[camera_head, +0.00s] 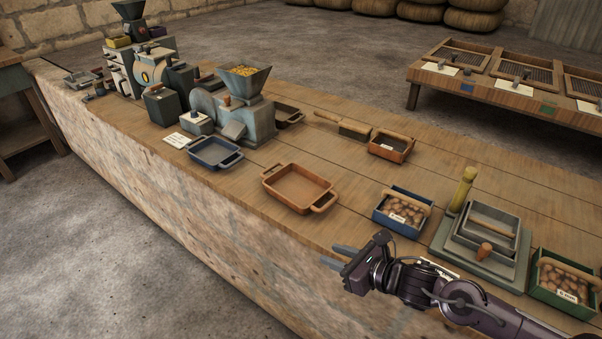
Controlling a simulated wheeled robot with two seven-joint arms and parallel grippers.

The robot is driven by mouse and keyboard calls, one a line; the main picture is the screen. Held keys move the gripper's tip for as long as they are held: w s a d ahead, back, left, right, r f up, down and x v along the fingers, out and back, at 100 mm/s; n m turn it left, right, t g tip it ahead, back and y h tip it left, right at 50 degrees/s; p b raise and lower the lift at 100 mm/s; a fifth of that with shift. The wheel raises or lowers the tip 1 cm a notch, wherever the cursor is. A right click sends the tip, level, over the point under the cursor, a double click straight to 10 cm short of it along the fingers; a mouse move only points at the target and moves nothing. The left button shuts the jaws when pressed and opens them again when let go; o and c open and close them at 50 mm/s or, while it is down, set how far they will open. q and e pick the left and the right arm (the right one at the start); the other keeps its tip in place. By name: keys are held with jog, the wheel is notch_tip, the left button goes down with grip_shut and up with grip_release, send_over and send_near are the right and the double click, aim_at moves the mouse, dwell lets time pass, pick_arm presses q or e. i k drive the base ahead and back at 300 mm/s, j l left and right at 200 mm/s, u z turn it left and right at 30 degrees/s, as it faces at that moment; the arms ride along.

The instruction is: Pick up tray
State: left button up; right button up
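An empty orange-brown tray (297,187) with a handle at each end sits on the wooden counter, near its front edge. A smaller empty blue tray (214,153) sits to its left, in front of a grey mill. A dark tray (287,116) lies partly hidden behind the mill. Which tray the task means cannot be told. My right gripper (330,255) is at the counter's front edge, below and right of the orange-brown tray and apart from it. Its two fingers point left and are spread with nothing between them. My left gripper is out of view.
A grey mill (246,113) with a grain-filled hopper stands left of centre. A blue box of nuts (401,211), a grey press (485,235) and a green box (564,283) stand at right. A small brown box (390,146) lies behind. Bare counter surrounds the orange-brown tray.

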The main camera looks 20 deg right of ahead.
aim_at(301, 189)
jog(key=i+l, duration=0.6)
jog(key=i, duration=0.2)
